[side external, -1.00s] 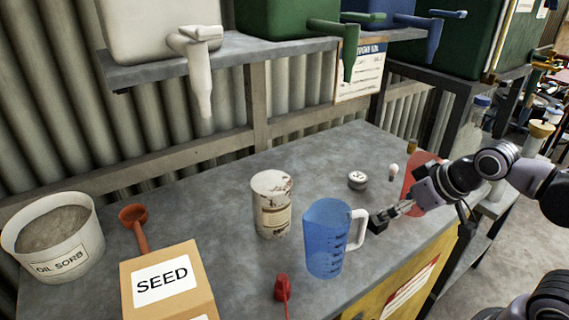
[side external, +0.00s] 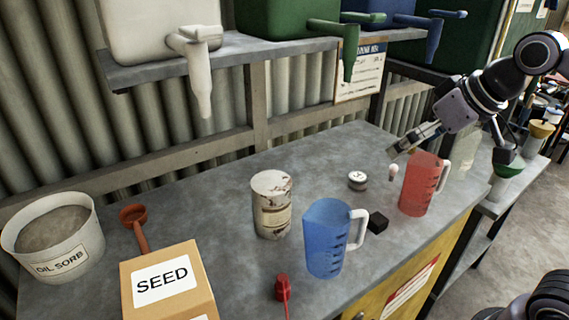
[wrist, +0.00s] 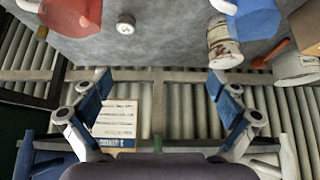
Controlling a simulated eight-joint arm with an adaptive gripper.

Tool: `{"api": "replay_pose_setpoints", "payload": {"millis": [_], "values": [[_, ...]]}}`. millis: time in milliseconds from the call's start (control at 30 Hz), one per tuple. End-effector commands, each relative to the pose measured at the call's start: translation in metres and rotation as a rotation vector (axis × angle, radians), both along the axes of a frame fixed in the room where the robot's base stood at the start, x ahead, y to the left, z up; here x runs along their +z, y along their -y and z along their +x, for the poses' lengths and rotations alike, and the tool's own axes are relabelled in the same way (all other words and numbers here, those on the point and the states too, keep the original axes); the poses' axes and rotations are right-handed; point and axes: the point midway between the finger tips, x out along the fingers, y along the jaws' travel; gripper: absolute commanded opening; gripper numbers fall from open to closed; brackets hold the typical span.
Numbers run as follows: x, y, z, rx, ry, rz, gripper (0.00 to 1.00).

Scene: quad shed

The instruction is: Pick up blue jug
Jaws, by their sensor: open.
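The blue jug (side external: 325,240) stands upright near the front edge of the grey bench, with its white handle on the right. Part of it also shows at the top right of the wrist view (wrist: 252,18). My gripper (side external: 400,150) is raised above the back right of the bench, to the upper right of the blue jug and well apart from it. In the wrist view my gripper (wrist: 160,85) has its fingers spread with nothing between them.
A red jug (side external: 418,186) stands below my gripper. A small black block (side external: 377,222) lies beside the blue jug's handle. A rusty white can (side external: 272,205), a small round tin (side external: 357,181), a red object (side external: 282,287) and a seed box (side external: 168,283) share the bench.

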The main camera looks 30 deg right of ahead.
Motion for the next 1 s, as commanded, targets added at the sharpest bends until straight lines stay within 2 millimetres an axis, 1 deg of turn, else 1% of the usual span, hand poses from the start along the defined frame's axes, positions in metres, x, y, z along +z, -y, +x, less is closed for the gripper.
{"api": "replay_pose_setpoints", "payload": {"millis": [33,267,433,600,700,967,1000], "values": [[0.013,0.0,0.0,0.0,0.0,0.0,0.96],[0.015,-0.028,0.013,0.316,-0.121,-0.148,0.96],[0.017,-0.055,0.023,0.626,-0.225,-0.271,0.96],[0.016,-0.09,0.032,1.022,-0.335,-0.396,0.96],[0.015,-0.107,0.035,1.222,-0.381,-0.448,0.96],[0.01,-0.145,0.039,1.643,-0.461,-0.527,0.96],[0.004,-0.145,0.038,1.659,-0.465,-0.529,0.96]]}}
